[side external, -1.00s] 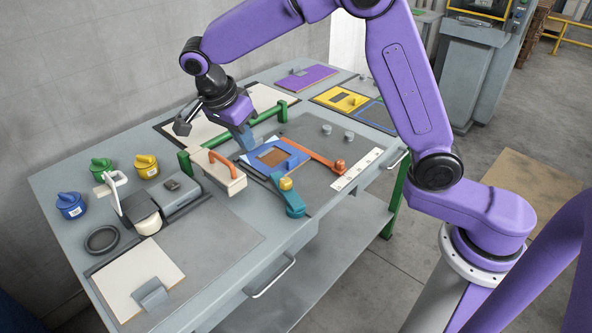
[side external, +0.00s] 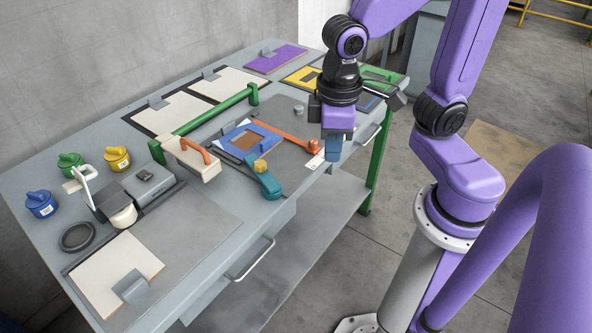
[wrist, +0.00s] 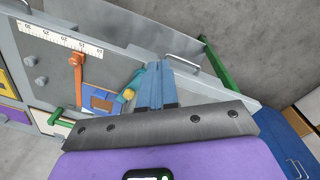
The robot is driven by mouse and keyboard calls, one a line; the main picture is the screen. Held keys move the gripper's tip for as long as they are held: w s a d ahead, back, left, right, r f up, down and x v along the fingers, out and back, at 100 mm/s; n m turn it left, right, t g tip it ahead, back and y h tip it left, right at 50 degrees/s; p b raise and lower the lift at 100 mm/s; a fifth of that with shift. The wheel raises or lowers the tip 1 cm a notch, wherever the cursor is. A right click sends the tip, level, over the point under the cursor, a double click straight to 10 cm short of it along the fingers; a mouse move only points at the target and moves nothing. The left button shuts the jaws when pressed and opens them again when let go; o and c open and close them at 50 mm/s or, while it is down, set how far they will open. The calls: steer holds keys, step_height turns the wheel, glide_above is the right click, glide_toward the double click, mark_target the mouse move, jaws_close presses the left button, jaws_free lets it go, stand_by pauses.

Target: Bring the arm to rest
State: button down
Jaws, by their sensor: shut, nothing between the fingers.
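My purple arm holds my gripper (side external: 334,148) above the right front edge of the grey workbench (side external: 215,225). Its blue fingers point down and are shut with nothing between them. In the wrist view the blue fingers of my gripper (wrist: 156,85) lie side by side, with the bench edge beyond them. The blue frame (side external: 249,142) with a brown centre lies on the bench, left of my gripper and apart from it. A orange clamp arm (side external: 290,138) and a teal clamp arm (side external: 264,184) lie beside the frame.
A green rail (side external: 205,121) and a block with an orange handle (side external: 192,158) stand on the bench. Blue (side external: 41,204), green (side external: 70,164) and yellow (side external: 117,158) pots stand at the left. A white ruler (wrist: 60,35) lies near the edge. The floor before the bench is clear.

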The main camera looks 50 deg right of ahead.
steer(key=s+d+f+n+y, duration=0.1)
steer(key=s+d+n, duration=0.2)
steer(key=s+n, duration=0.3)
steer(key=shift+s+d+f, duration=0.15)
steer(key=shift+s+d, duration=0.15)
steer(key=shift+s, duration=0.2)
